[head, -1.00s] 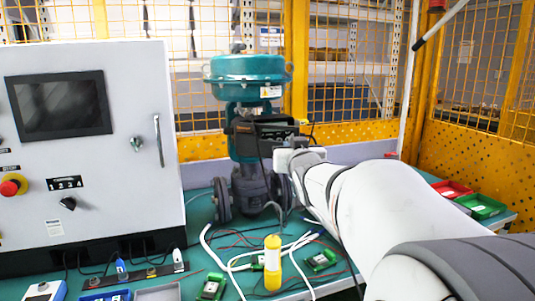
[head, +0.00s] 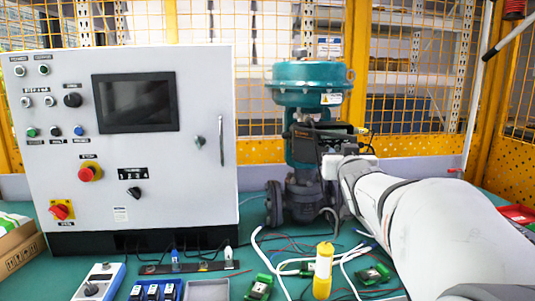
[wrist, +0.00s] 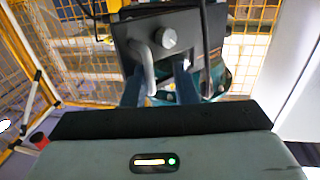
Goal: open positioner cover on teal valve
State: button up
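The teal valve (head: 310,84) stands upright right of the control cabinet. Its black positioner (head: 322,133) is mounted on the front of the yoke. In the wrist view the dark positioner cover (wrist: 195,28) fills the top middle, with a round silver knob (wrist: 169,38) and a pale curved bar (wrist: 147,66) on it. My gripper (wrist: 161,72) is close to the cover's near edge. Its two fingers look apart, near the bar; contact with it cannot be told. The cover looks closed. In the head view the fingers are hidden by my wrist.
The white control cabinet (head: 203,106) stands left of the valve. Yellow mesh fencing (head: 430,125) stands behind. Black tubing (wrist: 206,42) runs by the positioner.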

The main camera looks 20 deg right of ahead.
jog(key=shift+o, duration=0.2)
jog(key=shift+s, duration=0.2)
jog(key=p+v, duration=0.1)
jog(key=v, duration=0.6)
jog(key=shift+s, duration=0.1)
jog(key=shift+c, duration=0.4)
